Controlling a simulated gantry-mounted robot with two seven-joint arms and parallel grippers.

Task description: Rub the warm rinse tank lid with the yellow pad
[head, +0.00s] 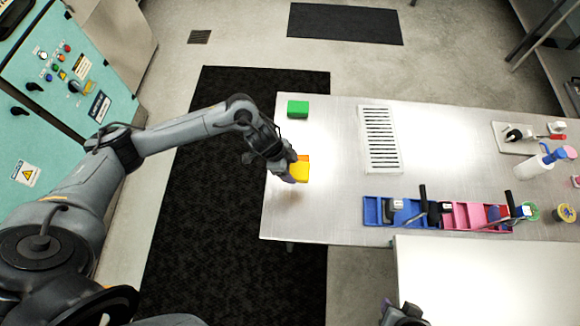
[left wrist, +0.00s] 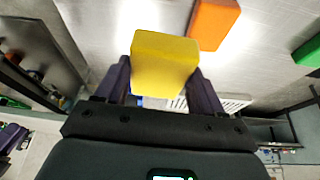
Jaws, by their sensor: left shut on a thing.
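My left gripper (head: 293,172) is shut on the yellow pad (head: 300,174) near the left end of the steel table. In the left wrist view the yellow pad (left wrist: 165,64) sits between the two fingers. I cannot tell which part is the warm rinse lid. My right gripper (head: 390,312) is partly visible at the bottom edge.
A green block (head: 298,109) lies at the table's back left. A slotted white rack (head: 380,140) lies flat mid-table. A spray bottle (head: 541,163) and small pots stand at the right. Bare steel (head: 330,180) separates the gripper from the tanks.

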